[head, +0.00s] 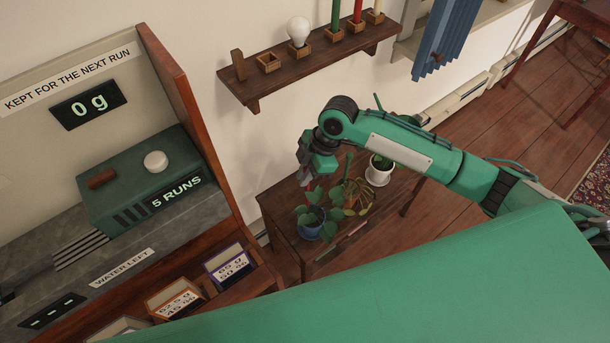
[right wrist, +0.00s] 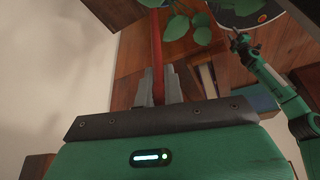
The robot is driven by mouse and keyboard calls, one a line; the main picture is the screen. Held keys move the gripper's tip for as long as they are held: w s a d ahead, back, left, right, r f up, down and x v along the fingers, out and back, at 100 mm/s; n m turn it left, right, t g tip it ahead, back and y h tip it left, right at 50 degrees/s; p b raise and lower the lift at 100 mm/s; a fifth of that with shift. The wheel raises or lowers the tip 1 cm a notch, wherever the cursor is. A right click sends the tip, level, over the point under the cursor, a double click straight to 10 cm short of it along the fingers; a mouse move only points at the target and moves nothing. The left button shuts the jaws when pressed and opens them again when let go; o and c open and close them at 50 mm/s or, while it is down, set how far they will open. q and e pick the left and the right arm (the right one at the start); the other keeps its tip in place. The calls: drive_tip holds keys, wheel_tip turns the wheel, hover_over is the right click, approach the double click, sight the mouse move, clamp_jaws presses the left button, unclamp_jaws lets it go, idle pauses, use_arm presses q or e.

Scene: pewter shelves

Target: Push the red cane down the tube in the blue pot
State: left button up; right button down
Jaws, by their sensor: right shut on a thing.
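My right gripper (head: 305,178) is above the plant in the blue pot (head: 319,230), which stands on a low wooden table. In the right wrist view its grey fingers (right wrist: 159,88) are shut on the red cane (right wrist: 157,48), which runs up between them toward the leaves. The cane's far end and the tube are hidden or too small to make out. Green leaves (head: 309,216) spread over the pot and cover its opening.
A white pot (head: 380,171) with a plant stands on a saucer behind the blue pot. A wooden cabinet with a green box (head: 140,178) is at left. My large green part fills the lower foreground.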

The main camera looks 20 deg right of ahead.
use_arm(q)
drive_tip(key=shift+s+a, duration=0.2)
drive_tip(key=shift+s, duration=0.1)
use_arm(e)
drive_tip(key=shift+f, duration=0.75)
drive_tip(key=c, duration=1.5)
unclamp_jaws()
drive_tip(key=shift+f, duration=0.1)
use_arm(q)
drive_tip(key=shift+w, duration=0.25)
drive_tip(key=shift+a, duration=0.1)
drive_tip(key=shift+w+f+b, duration=0.15)
drive_tip(key=shift+w+b, duration=0.3)
drive_tip(key=shift+w, duration=0.15)
use_arm(e)
drive_tip(key=v, duration=1.2)
